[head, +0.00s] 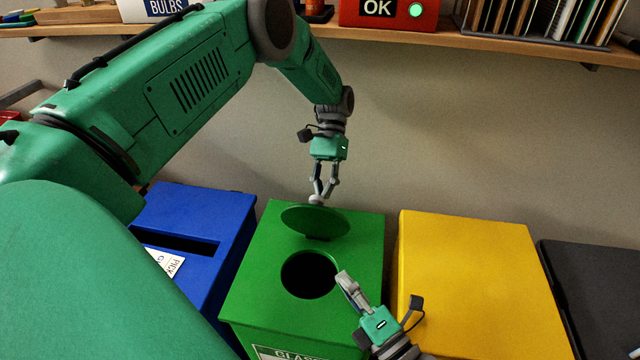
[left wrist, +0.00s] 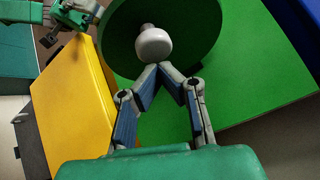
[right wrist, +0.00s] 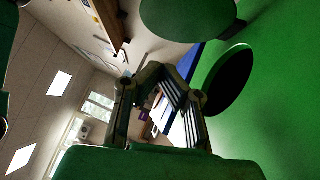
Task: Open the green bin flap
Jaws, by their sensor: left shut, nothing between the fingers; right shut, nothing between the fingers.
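The green bin (head: 262,320) stands between a blue and a yellow bin. Its round green flap (head: 315,222) is tilted up behind the round dark hole (head: 308,275), which is uncovered. A pale knob (left wrist: 153,46) sits on the flap's far side. My left gripper (head: 321,190) is shut and empty, its fingertips right at the knob; whether they touch it I cannot tell. My right gripper (head: 344,280) is shut and empty, just right of the hole. The right wrist view shows the flap (right wrist: 188,15) and hole (right wrist: 228,80) beside its fingers.
The blue bin (head: 205,215) with a slot is on the left, partly hidden by my left arm. The yellow bin (head: 475,270) and a dark bin (head: 595,290) are on the right. A wooden shelf (head: 440,38) with boxes runs along the wall above.

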